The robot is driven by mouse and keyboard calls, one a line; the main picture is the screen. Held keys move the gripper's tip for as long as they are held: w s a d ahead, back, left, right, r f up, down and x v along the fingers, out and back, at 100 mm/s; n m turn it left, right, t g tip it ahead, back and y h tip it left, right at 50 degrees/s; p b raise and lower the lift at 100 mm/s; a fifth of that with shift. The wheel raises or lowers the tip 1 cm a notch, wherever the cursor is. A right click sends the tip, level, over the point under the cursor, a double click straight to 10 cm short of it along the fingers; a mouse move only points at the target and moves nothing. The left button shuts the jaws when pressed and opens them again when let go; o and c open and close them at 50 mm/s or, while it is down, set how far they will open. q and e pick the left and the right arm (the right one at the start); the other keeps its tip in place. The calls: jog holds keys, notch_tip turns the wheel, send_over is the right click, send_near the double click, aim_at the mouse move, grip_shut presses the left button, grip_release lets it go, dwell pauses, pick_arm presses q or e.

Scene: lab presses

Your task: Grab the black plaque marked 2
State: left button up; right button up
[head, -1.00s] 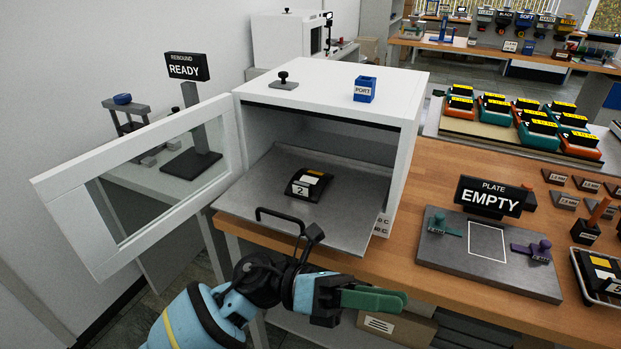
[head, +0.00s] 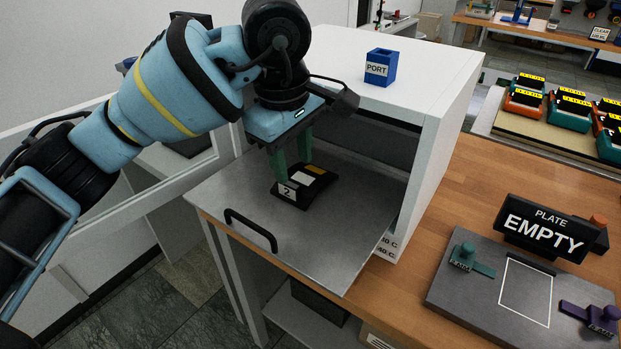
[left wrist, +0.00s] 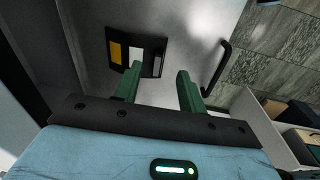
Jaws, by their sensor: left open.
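The black plaque marked 2 (head: 304,187) lies on the grey pull-out tray (head: 330,240) of the white box-shaped oven. It has a white label and a yellow patch on top. My left gripper (head: 292,172) points down at the plaque's left end, its green fingers partly covering that end in the head view. In the left wrist view the fingers (left wrist: 158,82) are apart with bare tray between them, and the plaque (left wrist: 137,52) lies just beyond the tips, mostly toward the left finger. The gripper is open and empty. My right gripper is not in view.
The tray's black handle (head: 250,230) stands up at its front edge. The white oven (head: 450,130) rises behind, with a blue PORT holder (head: 381,67) on top. An EMPTY plate sign (head: 545,228) and a grey fixture plate (head: 470,290) stand on the wooden bench at right.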

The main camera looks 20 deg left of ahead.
aim_at(305, 178)
pick_arm(q)
jog(key=shift+y, duration=0.3)
jog(key=shift+w+a+f, duration=0.25)
jog(key=shift+a+f, duration=0.05)
jog(key=shift+f, duration=0.75)
jog(key=shift+w+a+f, duration=0.3)
jog(key=shift+f, duration=0.8)
jog(key=shift+w+a+f, duration=0.25)
jog(key=shift+a+f, duration=0.05)
jog(key=shift+f, duration=0.75)
grip_shut()
